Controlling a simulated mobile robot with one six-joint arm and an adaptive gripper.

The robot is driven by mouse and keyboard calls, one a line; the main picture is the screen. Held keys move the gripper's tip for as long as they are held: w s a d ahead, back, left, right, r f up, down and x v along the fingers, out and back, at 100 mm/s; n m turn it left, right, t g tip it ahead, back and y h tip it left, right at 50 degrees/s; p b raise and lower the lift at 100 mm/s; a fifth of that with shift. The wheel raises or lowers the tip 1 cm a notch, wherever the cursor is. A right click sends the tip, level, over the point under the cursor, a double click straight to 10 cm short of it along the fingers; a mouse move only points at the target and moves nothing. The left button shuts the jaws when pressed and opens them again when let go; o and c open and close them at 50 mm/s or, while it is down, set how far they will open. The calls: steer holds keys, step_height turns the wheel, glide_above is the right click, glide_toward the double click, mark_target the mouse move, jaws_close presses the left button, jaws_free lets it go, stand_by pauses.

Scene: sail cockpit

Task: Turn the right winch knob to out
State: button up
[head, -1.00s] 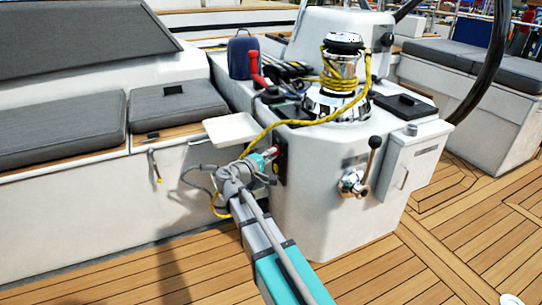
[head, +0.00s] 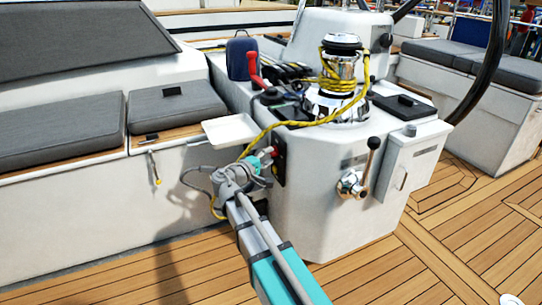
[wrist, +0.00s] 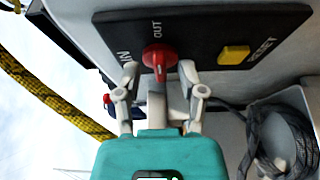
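The red winch knob (wrist: 158,59) sits on a black panel (wrist: 200,38) marked IN, OUT and RESET in the wrist view. Its ridge runs roughly up and down in that picture, near the OUT label; which mark it is set to I cannot tell. My gripper (wrist: 160,76) has its grey fingers apart, one on each side of the knob's lower end. Whether they touch it is unclear. In the head view the panel (head: 280,179) is on the left face of the white winch console, with my gripper (head: 269,154) right at it.
A yellow RESET button (wrist: 234,54) is beside the knob. A chrome winch (head: 340,72) wrapped in yellow rope (head: 262,135) stands on the console. A white fold-out tray (head: 229,131) sticks out above my arm. A crank handle (head: 370,160) is on the console's front.

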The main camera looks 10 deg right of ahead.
steer(key=v, duration=1)
steer(key=shift+a, duration=0.15)
steer(key=shift+s, duration=0.1)
steer(key=s+d+f+m+g+y+p, duration=0.2)
steer(key=s+d+f+g+y+p, duration=0.15)
steer(key=d, duration=0.25)
steer(key=s+d+f+m+g+y+p, duration=0.2)
steer(key=s+d+f+m+g+y, duration=0.1)
steer(key=s+d+f+g, duration=0.3)
steer(key=s+m+g+y+p, duration=0.1)
steer(key=s+m+y+p, duration=0.1)
steer(key=s+y+p, duration=0.45)
step_height(320, 180, up, 39)
steer(key=y+p, duration=0.1)
steer(key=p, duration=3.5)
steer(key=shift+s+f, duration=0.15)
steer(key=shift+s, duration=0.1)
